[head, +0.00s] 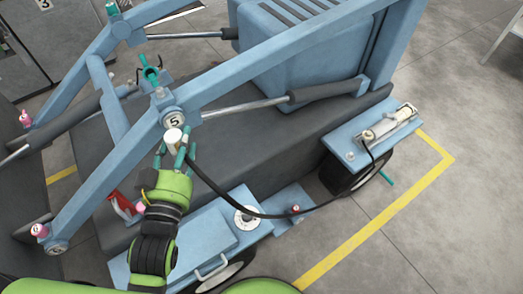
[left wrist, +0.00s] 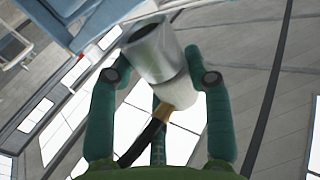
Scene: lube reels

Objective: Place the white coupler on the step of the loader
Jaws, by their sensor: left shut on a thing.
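The white coupler (head: 173,136) is held upright by my left gripper (head: 174,151), in front of the loader's blue lift arm near the "5" tag. In the left wrist view the coupler (left wrist: 175,92) has a grey metal collar and a white body, between the teal fingers of the left gripper (left wrist: 160,78). A black hose (head: 265,216) droops from the coupler to the right fender. A low blue ledge between the two fenders looks like the step (head: 288,224); a small pink-capped fitting stands on it. My right gripper is not in view.
A pale cylindrical device (head: 387,125) lies on the right blue fender (head: 345,140). The left fender (head: 190,243) carries a round cap and a handle. A red part (head: 122,206) is beside my left wrist. Yellow floor lines (head: 385,220) border clear concrete at right.

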